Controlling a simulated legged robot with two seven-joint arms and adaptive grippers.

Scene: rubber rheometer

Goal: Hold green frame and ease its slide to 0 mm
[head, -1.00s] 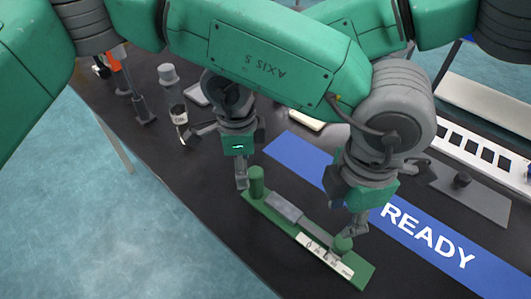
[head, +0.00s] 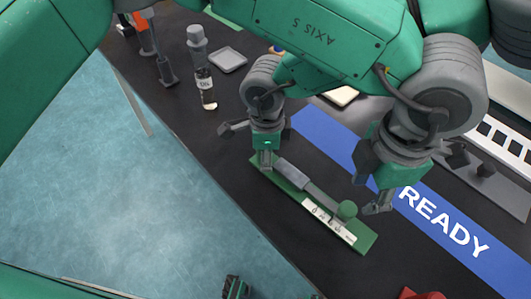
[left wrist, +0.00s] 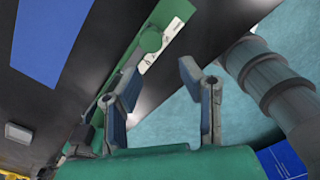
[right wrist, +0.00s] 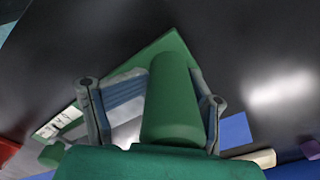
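The green frame (head: 362,240) lies flat on the black bench, with a grey slide (head: 291,174), a white scale strip (head: 322,215) and a round green knob (head: 347,209) near its right end. My left gripper (head: 377,206) is just right of the knob, apart from it. In the left wrist view its fingers (left wrist: 157,75) are spread and empty, with the knob (left wrist: 150,40) beyond them. My right gripper (head: 265,160) is at the frame's far left end. In the right wrist view its fingers close around the green post (right wrist: 172,100). The slide's reading is too small to tell.
A blue READY strip (head: 440,227) runs along the bench behind the frame. A bottle (head: 205,88) and a grey tray (head: 228,59) stand at the back left. A red object (head: 420,295) shows at the bottom edge. The bench's front edge is close to the frame.

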